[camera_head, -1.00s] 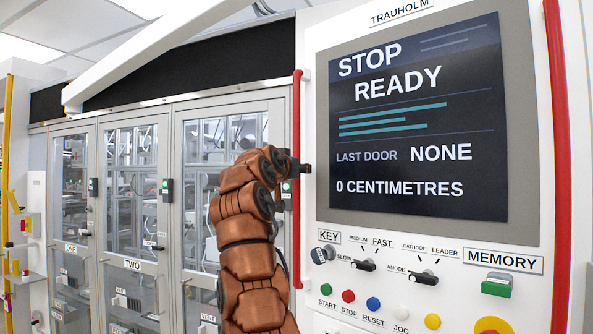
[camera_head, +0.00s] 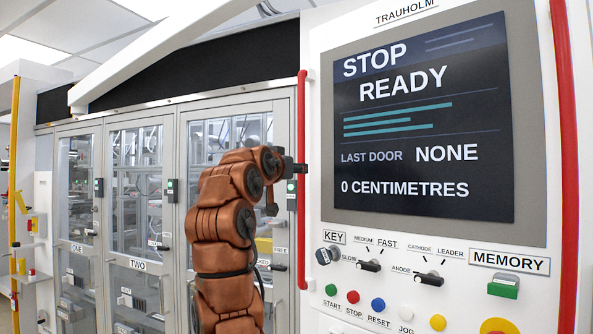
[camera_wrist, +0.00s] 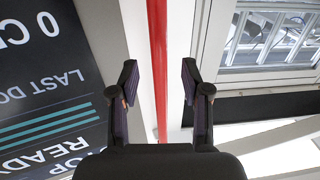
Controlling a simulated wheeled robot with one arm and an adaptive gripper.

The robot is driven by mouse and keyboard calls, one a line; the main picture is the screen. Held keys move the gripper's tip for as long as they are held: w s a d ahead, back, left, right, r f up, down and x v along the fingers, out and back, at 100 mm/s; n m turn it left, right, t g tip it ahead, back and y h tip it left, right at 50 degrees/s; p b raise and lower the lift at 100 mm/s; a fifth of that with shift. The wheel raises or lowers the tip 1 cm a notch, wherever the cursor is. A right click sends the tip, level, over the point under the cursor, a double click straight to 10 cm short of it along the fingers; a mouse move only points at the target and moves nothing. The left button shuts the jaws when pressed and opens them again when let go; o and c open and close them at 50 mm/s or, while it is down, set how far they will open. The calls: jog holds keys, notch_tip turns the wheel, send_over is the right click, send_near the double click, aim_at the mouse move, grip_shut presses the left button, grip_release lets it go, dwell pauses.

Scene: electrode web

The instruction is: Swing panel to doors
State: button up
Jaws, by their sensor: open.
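The control panel (camera_head: 524,228) stands at the right in the head view, with a dark screen reading STOP, READY, LAST DOOR NONE and 0 CENTIMETRES. A vertical red bar handle (camera_head: 302,235) runs along its left edge. My gripper (camera_head: 300,168) is at the middle of this bar. In the wrist view my gripper (camera_wrist: 158,82) is open, with the red bar (camera_wrist: 158,35) passing between the lines of its two fingers; contact cannot be told. The glazed doors, door ONE (camera_head: 78,247), door TWO (camera_head: 138,264) and a third one (camera_head: 182,200), stand shut at the left.
A second red bar (camera_head: 566,180) edges the panel's right side. Knobs, a key switch (camera_head: 326,255) and coloured buttons (camera_head: 378,304) sit below the screen. A yellow post (camera_head: 14,180) stands at the far left. A white beam (camera_head: 160,52) slants above the doors.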

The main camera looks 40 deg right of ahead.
jog(key=v, duration=0.5)
jog(key=shift+s+a, duration=0.15)
jog(key=shift+a, duration=0.05)
dwell(0.5)
